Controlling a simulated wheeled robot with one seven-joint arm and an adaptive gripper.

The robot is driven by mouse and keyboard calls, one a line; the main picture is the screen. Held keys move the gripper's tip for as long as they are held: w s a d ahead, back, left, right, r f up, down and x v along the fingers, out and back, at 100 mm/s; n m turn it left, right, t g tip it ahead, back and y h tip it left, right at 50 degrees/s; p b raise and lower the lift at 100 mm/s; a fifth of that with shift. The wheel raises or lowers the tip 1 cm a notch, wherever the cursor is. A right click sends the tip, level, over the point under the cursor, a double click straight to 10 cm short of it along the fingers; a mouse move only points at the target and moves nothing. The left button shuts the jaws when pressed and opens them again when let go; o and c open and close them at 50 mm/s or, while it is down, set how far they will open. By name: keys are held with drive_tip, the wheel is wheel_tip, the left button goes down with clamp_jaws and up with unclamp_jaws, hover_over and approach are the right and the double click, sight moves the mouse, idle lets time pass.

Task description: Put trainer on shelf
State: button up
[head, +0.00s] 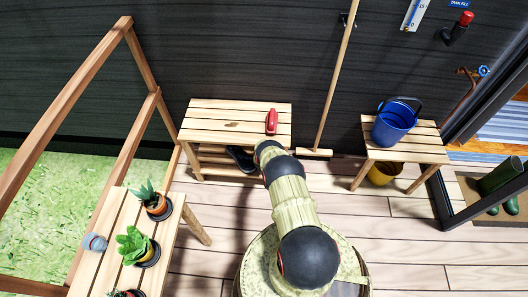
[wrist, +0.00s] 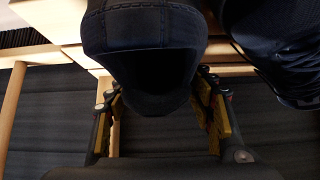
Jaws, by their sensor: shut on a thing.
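A dark trainer (wrist: 145,35) fills the upper middle of the wrist view, heel end toward me. My gripper (wrist: 163,105), with yellow-padded fingers, is shut on it from both sides. A second dark shoe (wrist: 285,50) shows at the upper right of the wrist view, beside the held one. The slatted wooden shelf (head: 225,108) stands against the dark wall in the head view, with a lower tier under its top. A dark shoe (head: 240,157) shows at its lower tier; I cannot tell which of the two it is. My arm hides my gripper in the head view.
A red object (head: 272,121) lies on the shelf's top. A broom (head: 333,85) leans on the wall to its right. A stool (head: 412,145) holds a blue bucket (head: 393,122). A table with potted plants (head: 135,246) is at the left. A round barrel-like top (head: 258,262) is below my arm.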

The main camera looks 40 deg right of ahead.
drive_tip(key=o, duration=1.7)
drive_tip(key=p+v, duration=0.6)
drive_tip(key=v, duration=0.6)
